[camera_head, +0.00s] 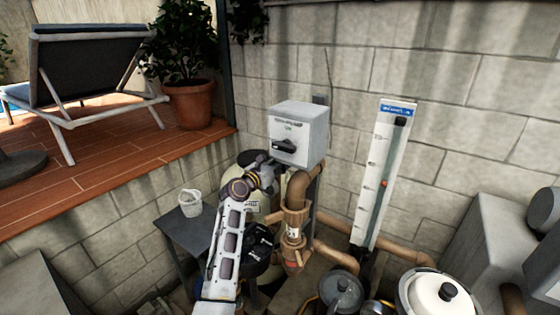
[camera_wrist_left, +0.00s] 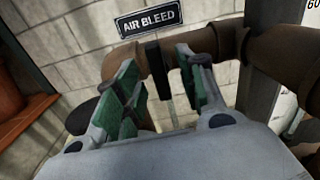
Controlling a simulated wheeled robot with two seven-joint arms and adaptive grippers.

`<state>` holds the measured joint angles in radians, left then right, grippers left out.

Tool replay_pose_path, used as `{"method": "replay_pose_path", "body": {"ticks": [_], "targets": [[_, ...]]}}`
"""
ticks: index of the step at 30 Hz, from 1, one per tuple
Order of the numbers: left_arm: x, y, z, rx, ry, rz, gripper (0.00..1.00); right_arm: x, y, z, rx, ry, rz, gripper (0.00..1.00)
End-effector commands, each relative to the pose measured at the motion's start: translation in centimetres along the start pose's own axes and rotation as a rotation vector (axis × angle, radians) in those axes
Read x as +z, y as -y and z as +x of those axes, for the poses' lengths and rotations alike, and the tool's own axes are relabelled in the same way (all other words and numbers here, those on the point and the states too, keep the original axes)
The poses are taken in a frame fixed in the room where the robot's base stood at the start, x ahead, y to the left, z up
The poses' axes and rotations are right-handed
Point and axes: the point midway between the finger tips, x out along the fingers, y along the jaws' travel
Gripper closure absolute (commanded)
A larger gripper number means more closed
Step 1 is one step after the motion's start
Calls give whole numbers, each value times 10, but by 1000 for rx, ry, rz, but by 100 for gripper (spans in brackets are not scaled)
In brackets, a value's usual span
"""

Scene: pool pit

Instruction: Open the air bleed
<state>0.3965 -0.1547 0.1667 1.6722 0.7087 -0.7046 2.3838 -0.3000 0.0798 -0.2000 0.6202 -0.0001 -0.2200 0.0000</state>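In the left wrist view, a black AIR BLEED sign (camera_wrist_left: 150,19) is on the block wall above a brown pipe (camera_wrist_left: 215,48). My left gripper (camera_wrist_left: 160,82) has its two green-padded fingers apart, one on each side of a dark upright bar (camera_wrist_left: 158,70) below the sign, which may be the bleed handle. I see a gap on the left; whether the right finger touches the bar I cannot tell. My right gripper is not in view.
Brown pipework (camera_head: 296,215) stands beneath the switch box, beside my left arm. A tall flow gauge (camera_head: 377,185) leans to the right. A dark side table (camera_head: 188,232) with a white bucket (camera_head: 190,203) stands left of my arm. A lidded white pot (camera_head: 440,295) is at lower right.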

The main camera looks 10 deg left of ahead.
Motion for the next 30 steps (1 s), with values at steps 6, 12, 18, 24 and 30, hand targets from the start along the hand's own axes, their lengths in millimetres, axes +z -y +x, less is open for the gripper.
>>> {"method": "replay_pose_path", "body": {"ticks": [6, 12, 18, 24, 30], "targets": [[0, 0, -2, 0, 1, 1, 61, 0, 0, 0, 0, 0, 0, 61], [0, 0, -14, 0, 0, 0, 61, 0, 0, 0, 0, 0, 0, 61], [0, 0, -31, 1, 0, 0, 61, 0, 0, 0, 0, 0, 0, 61], [0, 0, -48, 1, 1, 1, 61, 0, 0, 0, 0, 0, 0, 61], [0, 0, -64, 2, 1, 1, 61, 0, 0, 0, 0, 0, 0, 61]]}}
